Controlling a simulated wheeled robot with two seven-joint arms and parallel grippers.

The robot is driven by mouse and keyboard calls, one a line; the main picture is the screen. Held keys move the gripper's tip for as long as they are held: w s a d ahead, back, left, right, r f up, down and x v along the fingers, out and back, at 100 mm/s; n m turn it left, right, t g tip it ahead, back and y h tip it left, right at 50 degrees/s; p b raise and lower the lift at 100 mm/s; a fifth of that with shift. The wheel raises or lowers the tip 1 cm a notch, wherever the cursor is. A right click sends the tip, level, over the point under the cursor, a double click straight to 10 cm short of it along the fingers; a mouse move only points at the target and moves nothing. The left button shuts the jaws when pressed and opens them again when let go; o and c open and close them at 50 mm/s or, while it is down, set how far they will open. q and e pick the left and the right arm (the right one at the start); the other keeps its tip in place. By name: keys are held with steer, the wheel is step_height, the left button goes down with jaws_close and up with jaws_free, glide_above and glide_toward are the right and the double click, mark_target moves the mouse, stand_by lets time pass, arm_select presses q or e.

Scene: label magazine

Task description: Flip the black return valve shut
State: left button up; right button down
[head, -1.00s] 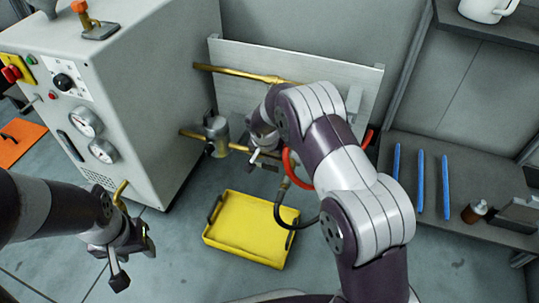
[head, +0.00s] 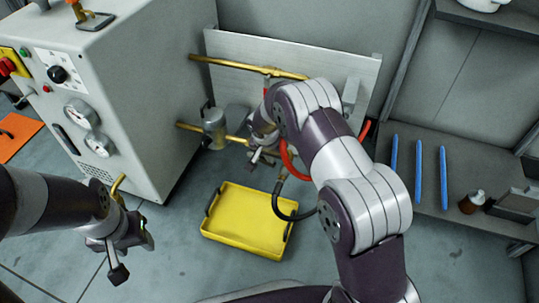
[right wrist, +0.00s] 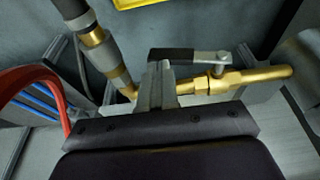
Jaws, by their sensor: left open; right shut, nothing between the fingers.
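The black return valve has a flat lever with a black handle (right wrist: 180,55). In the right wrist view the lever runs left from its pivot (right wrist: 221,59), roughly along the brass pipe (right wrist: 265,76). My right gripper (right wrist: 158,72) is shut and empty, its fingertips right beside the black handle. I cannot tell whether they touch it. In the head view my right gripper (head: 256,157) is small and partly hidden by my arm, at the lower brass pipe (head: 189,127). My left gripper (head: 131,256) is open and empty, low at the left, away from the pipes.
A black hose with a brass fitting (right wrist: 96,38) and a red hose (right wrist: 30,82) are left of the fingers. A yellow tray (head: 247,224) lies on the floor below the pipes. A grey machine (head: 140,70) stands left. A shelf (head: 470,175) is right.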

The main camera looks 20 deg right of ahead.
steer(key=s+a+r+p, duration=0.1)
steer(key=s+a+p, duration=0.2)
steer(key=s+a, duration=0.4)
steer(key=s, duration=0.3)
steer(key=shift+s+r, duration=0.1)
